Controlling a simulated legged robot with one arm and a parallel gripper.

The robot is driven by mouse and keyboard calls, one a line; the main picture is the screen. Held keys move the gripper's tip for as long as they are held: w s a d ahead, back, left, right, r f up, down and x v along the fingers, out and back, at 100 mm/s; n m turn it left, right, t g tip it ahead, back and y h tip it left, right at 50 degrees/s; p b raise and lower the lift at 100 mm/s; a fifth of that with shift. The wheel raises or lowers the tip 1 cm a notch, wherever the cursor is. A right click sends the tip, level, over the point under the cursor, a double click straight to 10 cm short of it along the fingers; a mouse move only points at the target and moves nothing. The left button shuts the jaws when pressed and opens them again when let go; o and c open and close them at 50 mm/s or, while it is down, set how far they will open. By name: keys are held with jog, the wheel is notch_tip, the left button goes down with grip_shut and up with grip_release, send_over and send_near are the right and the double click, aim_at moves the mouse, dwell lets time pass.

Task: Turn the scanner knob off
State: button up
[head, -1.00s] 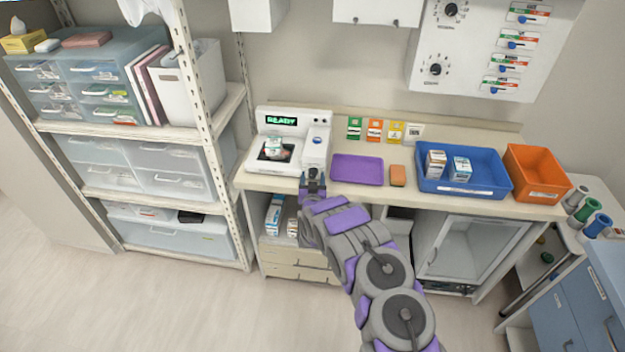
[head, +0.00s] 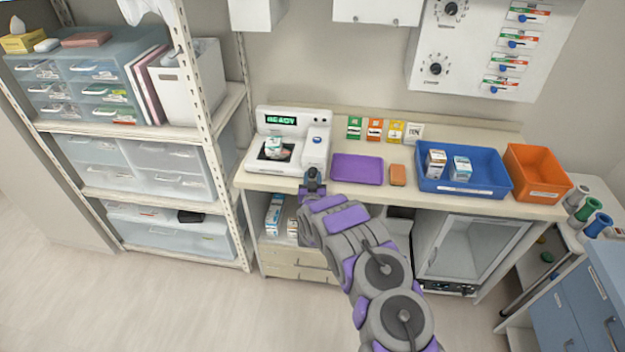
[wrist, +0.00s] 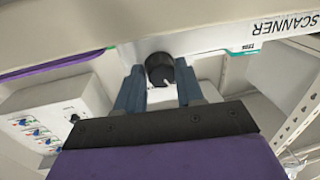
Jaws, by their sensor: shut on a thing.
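The white scanner (head: 318,150) stands on the left part of the counter, its green display (head: 281,120) reading READY. A small box (head: 274,146) sits on its dark scanning plate. In the wrist view, the black scanner knob (wrist: 160,68) is on the scanner's front face, between my two fingers. My gripper (wrist: 160,82) is shut on the knob. The word SCANNER shows in the wrist view. The knob's pointer setting cannot be told.
A purple tray (head: 357,182) and an orange sponge (head: 397,175) lie right of the scanner. A blue bin (head: 490,185) holding boxes and an orange bin (head: 537,187) stand farther right. A shelf unit (head: 212,115) stands close on the left. The floor in front is clear.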

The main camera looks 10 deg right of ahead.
jog(key=n+b, duration=0.1)
jog(key=n, duration=0.2)
jog(key=shift+a+n+g, duration=0.15)
jog(key=shift+n+g, duration=0.15)
jog(key=shift+r+n+h, duration=0.2)
jog(key=shift+n+h, duration=0.1)
jog(key=shift+n, duration=1.8)
jog(key=o, duration=1)
jog(key=shift+w+a, duration=0.1)
jog(key=shift+g, duration=0.3)
jog(key=p+v, duration=0.1)
jog(key=v, duration=0.7)
jog(key=p+v, duration=0.1)
jog(key=v, duration=0.8)
jog(key=shift+a+f, duration=0.15)
jog(key=shift+f, duration=0.05)
